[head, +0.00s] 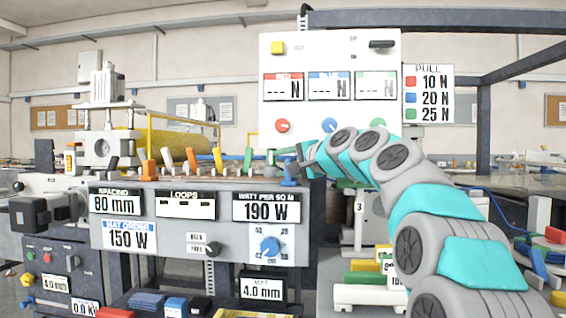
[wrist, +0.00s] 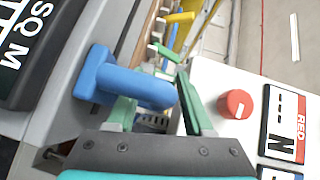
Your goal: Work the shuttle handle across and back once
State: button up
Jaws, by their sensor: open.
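A blue handle (head: 289,170) sits at the right end of the row of levers on the machine's front rail. No label marks it as the shuttle handle. In the wrist view the blue handle (wrist: 130,85) is large, with a wide flat end at left and a thick bar pointing right. My gripper (head: 301,162) is beside it in the head view. In the wrist view my gripper (wrist: 155,92) is open, its green fingers spread on either side of the bar. The left finger is partly hidden by the bar. I cannot tell whether either finger touches it.
Orange levers (head: 150,165) and a green lever (head: 248,158) line the rail to the left. A white panel (head: 330,90) with dials stands close behind my gripper; its red knob (wrist: 235,103) is near the right finger. A grey display panel (head: 190,222) lies below.

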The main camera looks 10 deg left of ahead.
jog(key=shift+c, duration=0.4)
grip_shut()
dwell(1.0)
